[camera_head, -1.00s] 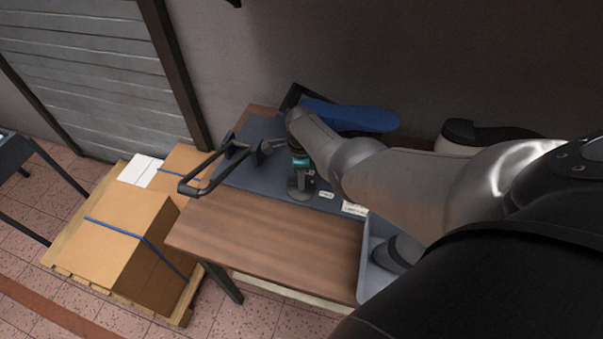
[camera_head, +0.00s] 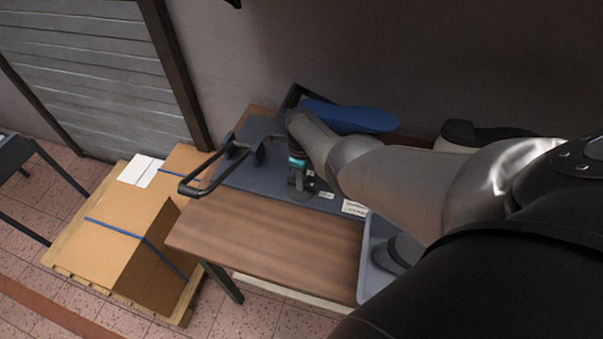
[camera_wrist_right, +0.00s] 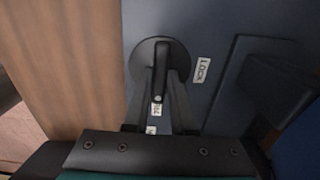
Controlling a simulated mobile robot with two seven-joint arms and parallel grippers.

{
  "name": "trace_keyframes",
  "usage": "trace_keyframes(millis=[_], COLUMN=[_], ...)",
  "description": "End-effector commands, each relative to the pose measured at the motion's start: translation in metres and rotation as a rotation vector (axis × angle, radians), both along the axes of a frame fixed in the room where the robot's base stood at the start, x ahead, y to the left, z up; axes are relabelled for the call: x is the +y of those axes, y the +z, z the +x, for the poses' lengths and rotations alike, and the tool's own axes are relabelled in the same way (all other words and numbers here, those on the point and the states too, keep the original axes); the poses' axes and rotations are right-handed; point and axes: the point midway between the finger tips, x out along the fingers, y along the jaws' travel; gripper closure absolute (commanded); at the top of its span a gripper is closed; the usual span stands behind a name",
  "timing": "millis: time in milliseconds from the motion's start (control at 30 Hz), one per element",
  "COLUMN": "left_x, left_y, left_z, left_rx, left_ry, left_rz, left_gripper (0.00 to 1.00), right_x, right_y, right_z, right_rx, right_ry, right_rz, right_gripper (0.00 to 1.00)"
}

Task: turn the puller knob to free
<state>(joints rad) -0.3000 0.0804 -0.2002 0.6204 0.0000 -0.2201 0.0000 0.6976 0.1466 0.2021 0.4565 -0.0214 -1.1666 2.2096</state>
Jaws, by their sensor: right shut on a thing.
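The puller knob (camera_wrist_right: 147,62) is a dark round disc with a raised bar across it, on the blue-grey plate (camera_wrist_right: 215,25). In the right wrist view the bar points down the picture toward a small white label (camera_wrist_right: 156,110). Another label, apparently reading LOCK (camera_wrist_right: 202,70), sits right of the disc. My right gripper (camera_wrist_right: 162,75) is shut on the knob's bar, its slim fingers reaching up from the bottom. In the head view my right gripper (camera_head: 299,187) points down at the plate, and hides most of the knob. My left gripper is not in view.
A black U-shaped handle (camera_head: 205,172) projects left from the plate. A blue shoe last (camera_head: 350,115) lies behind my right arm. A grey bin (camera_head: 366,265) stands at the right of the wooden bench (camera_head: 265,240). Cardboard boxes (camera_head: 125,225) sit on a pallet at left.

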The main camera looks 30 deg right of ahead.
Motion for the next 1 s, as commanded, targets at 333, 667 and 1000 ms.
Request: trace_keyframes(millis=[333, 667, 1000], left_x=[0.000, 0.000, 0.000], left_y=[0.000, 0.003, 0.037], left_z=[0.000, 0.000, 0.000], left_rx=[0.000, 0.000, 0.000], left_ry=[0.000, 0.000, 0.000], left_rz=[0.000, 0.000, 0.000], left_gripper=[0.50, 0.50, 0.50], right_x=[0.000, 0.000, 0.000], right_y=[0.000, 0.003, 0.046], right_z=[-0.001, 0.000, 0.000], right_rx=[0.002, 0.000, -0.001], right_ry=[-0.002, -0.001, -0.001], right_rz=[0.001, 0.000, 0.000], right_gripper=[0.46, 0.46, 0.46])
